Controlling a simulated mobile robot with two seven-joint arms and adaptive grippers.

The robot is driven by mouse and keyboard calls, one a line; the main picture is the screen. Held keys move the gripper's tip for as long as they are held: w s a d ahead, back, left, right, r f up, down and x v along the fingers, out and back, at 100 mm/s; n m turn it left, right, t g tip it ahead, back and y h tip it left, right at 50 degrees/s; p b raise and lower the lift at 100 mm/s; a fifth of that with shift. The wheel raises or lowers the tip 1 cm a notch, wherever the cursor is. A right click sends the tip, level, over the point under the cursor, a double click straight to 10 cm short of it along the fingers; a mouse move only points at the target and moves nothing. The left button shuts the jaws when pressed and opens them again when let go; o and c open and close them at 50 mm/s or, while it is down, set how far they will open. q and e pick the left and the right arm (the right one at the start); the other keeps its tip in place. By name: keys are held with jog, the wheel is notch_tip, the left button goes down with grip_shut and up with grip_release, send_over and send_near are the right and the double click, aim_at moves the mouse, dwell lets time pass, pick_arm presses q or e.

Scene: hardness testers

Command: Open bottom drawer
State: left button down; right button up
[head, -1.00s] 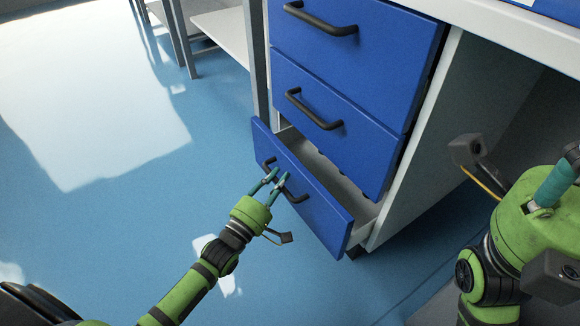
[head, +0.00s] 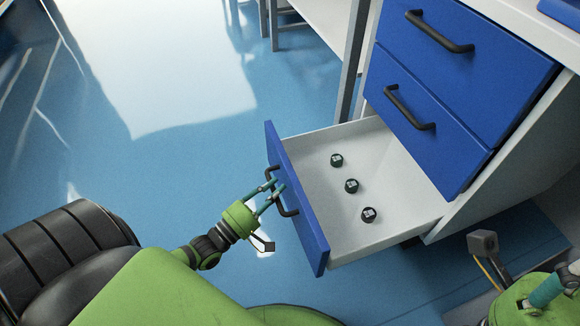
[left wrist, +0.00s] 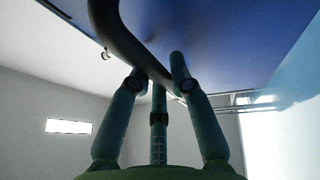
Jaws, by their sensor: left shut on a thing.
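The bottom drawer (head: 297,200) of the blue-fronted cabinet stands well out, with its white inside showing. Its black handle (head: 289,209) is on the blue front. My left gripper (head: 270,187) is shut on this handle, coming from the left. In the left wrist view, the fingers (left wrist: 160,85) are around the dark handle bar (left wrist: 118,40), close under the blue front. My right gripper (head: 545,295) is at the lower right edge, partly cut off; its fingertips are hard to make out.
Three small dark round pieces (head: 351,186) lie in the drawer. The middle drawer (head: 425,125) and top drawer (head: 465,55) above are closed. Blue floor (head: 170,175) is clear to the left. A grey table frame (head: 350,70) stands behind.

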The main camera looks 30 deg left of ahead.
pick_arm(q)
jog(key=shift+s+a, duration=0.45)
jog(key=shift+s, duration=0.05)
jog(key=c, duration=1.1)
grip_release()
jog(key=shift+s, duration=0.1)
jog(key=shift+s+f, duration=0.1)
jog(key=shift+s, duration=0.2)
jog(key=v, duration=1.1)
jog(key=shift+s+a, duration=0.1)
